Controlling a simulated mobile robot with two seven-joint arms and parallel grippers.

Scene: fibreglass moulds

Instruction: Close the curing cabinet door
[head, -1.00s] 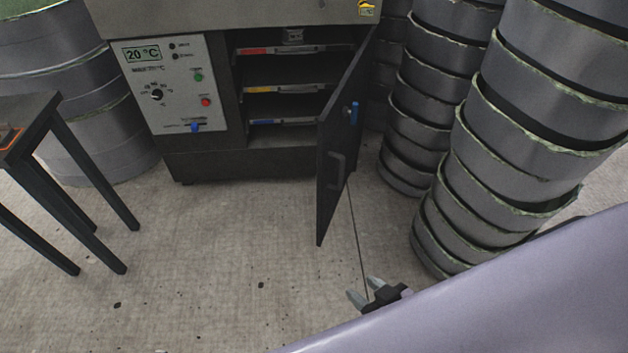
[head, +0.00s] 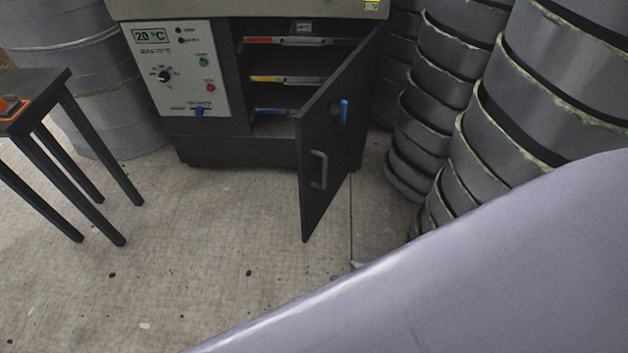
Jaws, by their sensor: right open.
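The curing cabinet (head: 215,150) stands at the top centre, with a white control panel (head: 178,75) reading 20 °C. Its dark door (head: 322,165) is hinged on the right and stands open toward me. The door carries a grey bar handle (head: 318,169) and a blue latch (head: 344,111). Shelves with red, yellow and blue marked fronts show inside. Only a fingertip of my right gripper (head: 357,265) shows, low and just right of the door's bottom, apart from it; my own arm hides the rest. My left gripper is not in view.
Stacks of grey moulds (head: 425,130) stand right of the door, close to its hinge side. A dark table (head: 60,85) with an orange item (head: 10,105) on it stands at left, in front of large grey drums (head: 110,110). The floor before the cabinet is clear.

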